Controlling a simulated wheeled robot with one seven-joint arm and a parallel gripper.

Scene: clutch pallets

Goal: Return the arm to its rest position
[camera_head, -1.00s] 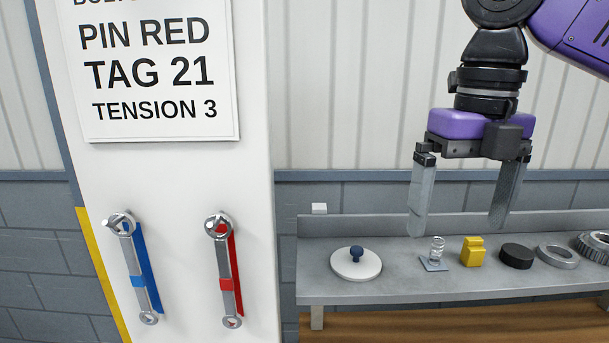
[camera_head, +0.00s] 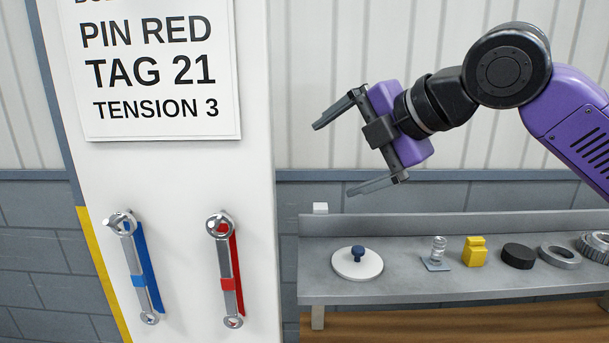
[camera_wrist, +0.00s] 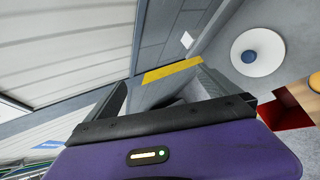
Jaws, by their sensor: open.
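My gripper (camera_head: 350,150) is open and empty in the head view. It is raised above the grey shelf, left of my purple arm, with its fingers pointing left and slightly down. In the wrist view the purple gripper body (camera_wrist: 190,155) fills the lower middle. Nothing lies between the fingers in the head view.
A grey shelf (camera_head: 400,290) holds a white disc with a blue knob (camera_head: 358,258), a spring (camera_head: 437,250), a yellow block (camera_head: 475,252), a black puck (camera_head: 518,256) and metal rings (camera_head: 560,256). A white panel (camera_head: 180,180) at left carries blue-marked (camera_head: 138,280) and red-marked (camera_head: 227,283) wrenches.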

